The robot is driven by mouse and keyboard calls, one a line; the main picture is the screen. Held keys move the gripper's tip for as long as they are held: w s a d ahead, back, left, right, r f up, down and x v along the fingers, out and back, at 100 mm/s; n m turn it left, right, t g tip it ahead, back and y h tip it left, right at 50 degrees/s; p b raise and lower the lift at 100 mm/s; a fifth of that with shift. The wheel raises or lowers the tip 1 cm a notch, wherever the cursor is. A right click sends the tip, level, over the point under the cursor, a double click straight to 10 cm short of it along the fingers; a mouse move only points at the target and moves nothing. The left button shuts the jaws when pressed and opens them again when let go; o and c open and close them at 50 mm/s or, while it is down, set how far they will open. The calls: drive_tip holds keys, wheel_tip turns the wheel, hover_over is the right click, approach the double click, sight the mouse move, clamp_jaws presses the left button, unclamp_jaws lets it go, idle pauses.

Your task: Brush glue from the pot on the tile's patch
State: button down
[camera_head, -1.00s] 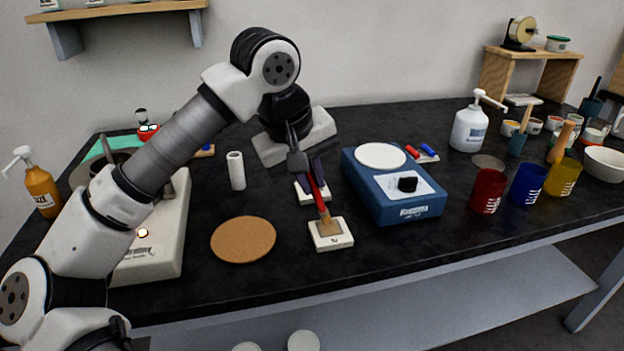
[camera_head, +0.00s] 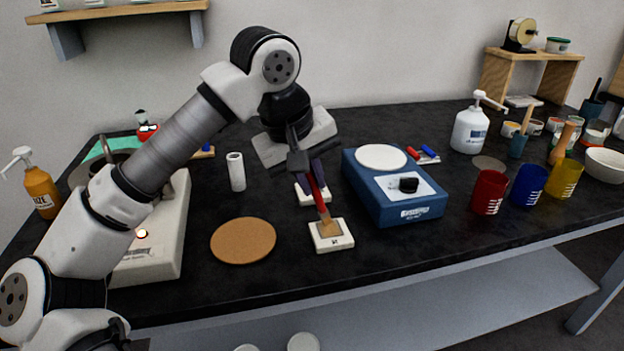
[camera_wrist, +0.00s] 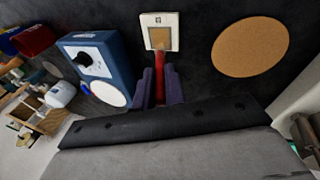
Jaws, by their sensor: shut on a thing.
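My gripper (camera_head: 311,182) is shut on the red handle of a brush (camera_head: 318,195). The brush points down and toward the front, and its tan bristles are at the patch on a white tile (camera_head: 331,245). In the wrist view the brush handle (camera_wrist: 160,82) runs out between the fingers, and the bristles overlap the patch of the tile (camera_wrist: 174,38). I cannot tell how firmly the bristles press. A second white tile (camera_head: 306,195) lies partly hidden behind the gripper. I cannot tell which vessel is the glue pot.
A round cork mat (camera_head: 243,241) lies left of the tile. A blue scale-like device (camera_head: 415,208) stands close on the right. Red (camera_head: 488,192), blue (camera_head: 528,184) and yellow (camera_head: 564,178) cups stand further right. A white roll (camera_head: 236,171) stands behind the mat.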

drive_tip(key=s, duration=0.1)
drive_tip(key=s+b, duration=0.1)
drive_tip(key=shift+s+d, duration=0.3)
drive_tip(key=shift+d, duration=0.1)
idle(0.9)
drive_tip(key=shift+r+p, duration=2)
drive_tip(key=shift+r, duration=1)
